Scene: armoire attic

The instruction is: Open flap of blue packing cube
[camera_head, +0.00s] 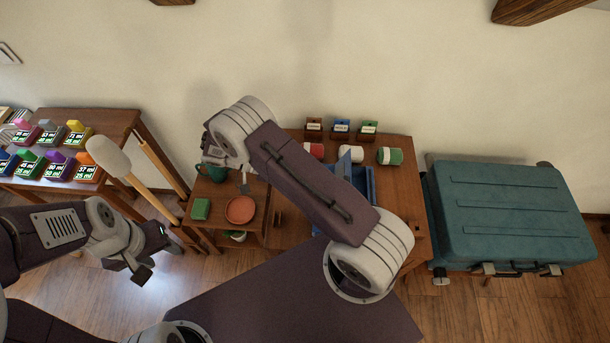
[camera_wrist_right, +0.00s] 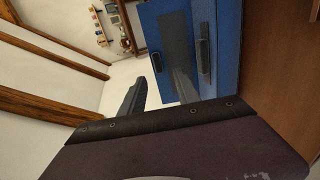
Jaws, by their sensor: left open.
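The blue packing cube (camera_head: 366,184) stands on the wooden table in the head view, largely hidden behind my right arm. A lighter blue-grey panel stands up at its left side, and I cannot tell for certain that it is the flap. In the right wrist view the cube's blue side (camera_wrist_right: 228,42) fills the upper right, with a dark handle on it. My right gripper (camera_wrist_right: 159,76) has its fingers apart, close to the blue panel; contact cannot be told. My left gripper (camera_head: 157,256) is open and empty at the lower left, away from the cube.
Red, white and green canisters (camera_head: 390,156) and small boxes (camera_head: 342,125) line the table's back. A terracotta plate (camera_head: 240,210), a green box (camera_head: 201,209) and a green mug (camera_head: 214,172) sit left.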

